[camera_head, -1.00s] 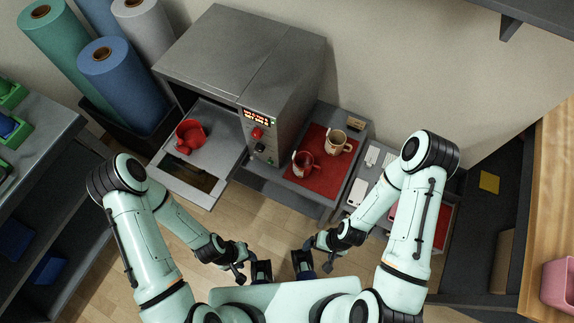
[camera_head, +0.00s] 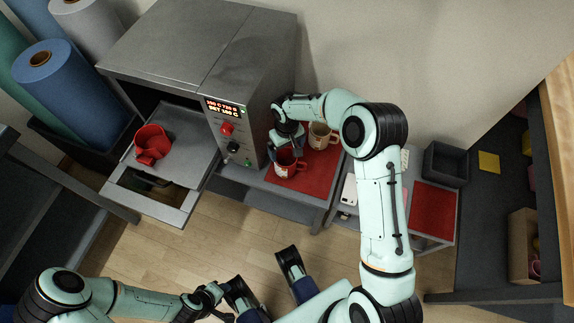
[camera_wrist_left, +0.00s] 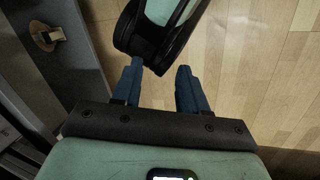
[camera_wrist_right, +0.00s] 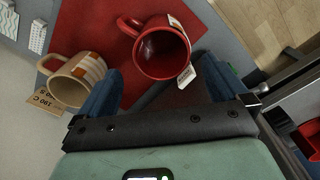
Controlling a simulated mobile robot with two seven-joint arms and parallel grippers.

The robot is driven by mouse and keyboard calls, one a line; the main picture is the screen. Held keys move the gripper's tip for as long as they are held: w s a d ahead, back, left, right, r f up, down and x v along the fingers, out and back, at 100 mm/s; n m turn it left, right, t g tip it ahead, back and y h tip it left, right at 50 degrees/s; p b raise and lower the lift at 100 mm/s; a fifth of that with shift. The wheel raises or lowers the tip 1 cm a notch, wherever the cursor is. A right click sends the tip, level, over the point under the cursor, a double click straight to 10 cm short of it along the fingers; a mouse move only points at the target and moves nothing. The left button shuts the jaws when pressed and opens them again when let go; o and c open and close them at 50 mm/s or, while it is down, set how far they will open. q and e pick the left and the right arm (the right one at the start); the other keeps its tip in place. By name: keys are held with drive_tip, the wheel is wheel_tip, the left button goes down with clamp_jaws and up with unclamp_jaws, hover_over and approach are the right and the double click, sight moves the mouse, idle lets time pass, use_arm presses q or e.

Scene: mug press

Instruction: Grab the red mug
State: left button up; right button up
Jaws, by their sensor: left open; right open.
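A red mug (camera_head: 285,163) stands on a red mat (camera_head: 311,180) beside the grey press; it also shows in the right wrist view (camera_wrist_right: 165,52), with a white tag at its rim. My right gripper (camera_wrist_right: 160,82) is open and empty, with the mug's mouth between and just ahead of its fingers. I cannot tell whether they touch. The right gripper partly covers the mug in the head view. My left gripper (camera_wrist_left: 159,72) is open and empty, low over the floor by my base.
A tan mug (camera_head: 322,136) stands on the mat, close beside the right gripper's left finger in the right wrist view (camera_wrist_right: 73,82). The press (camera_head: 200,50) stands just left of the mat. The floor (camera_head: 235,225) in front is clear.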

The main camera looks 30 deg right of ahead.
drive_tip(key=b, duration=0.2)
approach(286, 160)
drive_tip(key=s+f, duration=0.1)
drive_tip(key=s+a+f, duration=0.1)
drive_tip(key=s+f, duration=0.1)
drive_tip(key=shift+s+a+f, duration=0.15)
drive_tip(key=shift+s+a, duration=0.05)
drive_tip(key=shift+a, duration=0.15)
drive_tip(key=c, duration=1.1)
use_arm(q)
drive_tip(key=w+f, duration=0.1)
drive_tip(key=w+a+f+t, duration=0.1)
drive_tip(key=shift+w+a, duration=0.2)
drive_tip(key=shift+w, duration=0.2)
use_arm(e)
drive_tip(key=shift+r, duration=0.2)
